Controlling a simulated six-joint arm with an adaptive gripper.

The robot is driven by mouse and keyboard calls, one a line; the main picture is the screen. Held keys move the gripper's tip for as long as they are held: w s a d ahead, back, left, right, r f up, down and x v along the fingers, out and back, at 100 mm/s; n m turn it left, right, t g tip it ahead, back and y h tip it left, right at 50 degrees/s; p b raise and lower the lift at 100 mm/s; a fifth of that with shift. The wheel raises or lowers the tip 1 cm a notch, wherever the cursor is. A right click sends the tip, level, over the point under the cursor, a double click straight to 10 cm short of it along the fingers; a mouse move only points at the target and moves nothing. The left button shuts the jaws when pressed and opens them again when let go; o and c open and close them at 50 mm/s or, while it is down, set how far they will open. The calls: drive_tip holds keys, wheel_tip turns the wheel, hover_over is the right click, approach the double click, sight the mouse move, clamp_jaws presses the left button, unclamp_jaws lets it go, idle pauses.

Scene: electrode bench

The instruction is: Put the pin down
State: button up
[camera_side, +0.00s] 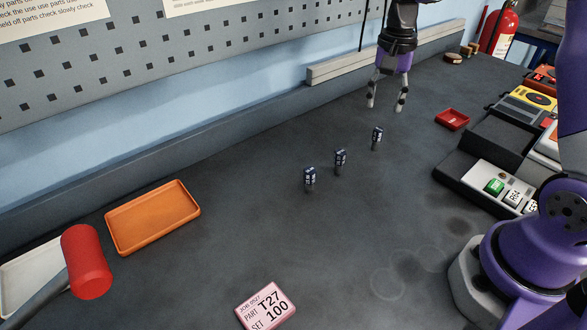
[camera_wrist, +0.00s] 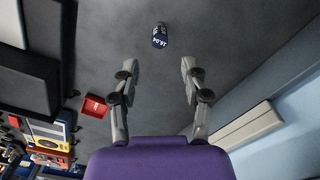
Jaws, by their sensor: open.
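Three small dark blue pins with white markings stand upright in a row on the dark bench. In the side view they are the left pin (camera_side: 310,178), the middle pin (camera_side: 340,160) and the right pin (camera_side: 377,137). My gripper (camera_side: 386,106) is open and empty, above the bench beyond the right pin. In the wrist view my gripper (camera_wrist: 156,66) shows its two fingers apart with nothing between them. One pin (camera_wrist: 160,36) stands ahead of the fingertips, apart from them. The other two pins are not seen in the wrist view.
An orange tray (camera_side: 152,218), a red hammer head (camera_side: 87,262) and a pink card (camera_side: 265,306) lie at the left and front. A small red tray (camera_side: 452,119) and a dark case (camera_side: 482,160) stand at the right. A pale bar (camera_side: 370,61) runs along the wall.

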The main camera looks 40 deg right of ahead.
drive_tip(key=s+a+r+n+t, duration=0.2)
drive_tip(key=s+a+r+n, duration=0.1)
drive_tip(key=s+a+n, duration=0.3)
drive_tip(key=s+a+r+n+t, duration=0.3)
drive_tip(key=s+a+n, duration=0.3)
drive_tip(key=s, duration=0.1)
drive_tip(key=shift+s+r+t, duration=0.25)
drive_tip(key=shift+s+t, duration=0.05)
